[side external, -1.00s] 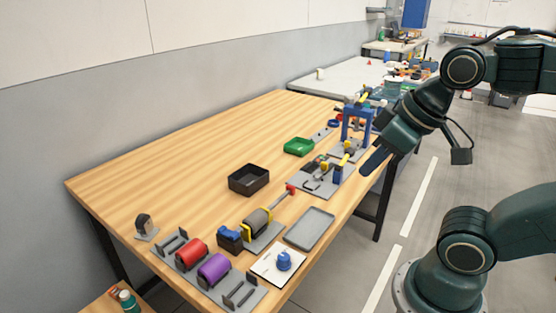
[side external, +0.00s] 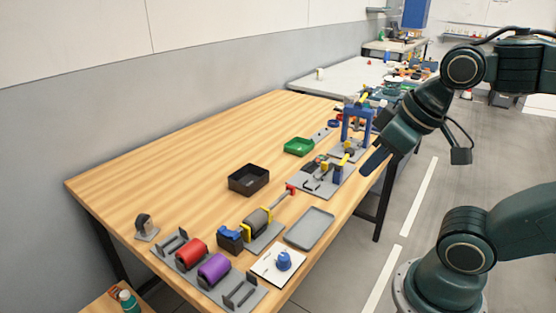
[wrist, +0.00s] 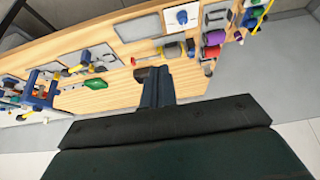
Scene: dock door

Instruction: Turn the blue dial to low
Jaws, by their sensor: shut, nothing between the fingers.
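The blue dial (side external: 284,261) sits on a white square plate (side external: 265,265) near the front edge of the wooden table in the side view. In the wrist view the dial (wrist: 182,16) is small, near the top edge, on its white plate. Its pointer setting and any markings are too small to read.
A grey tray (side external: 310,229) lies beside the dial plate. Red (side external: 191,251) and purple (side external: 214,269) rollers stand on a grey rack left of it. The table's far left side is clear.

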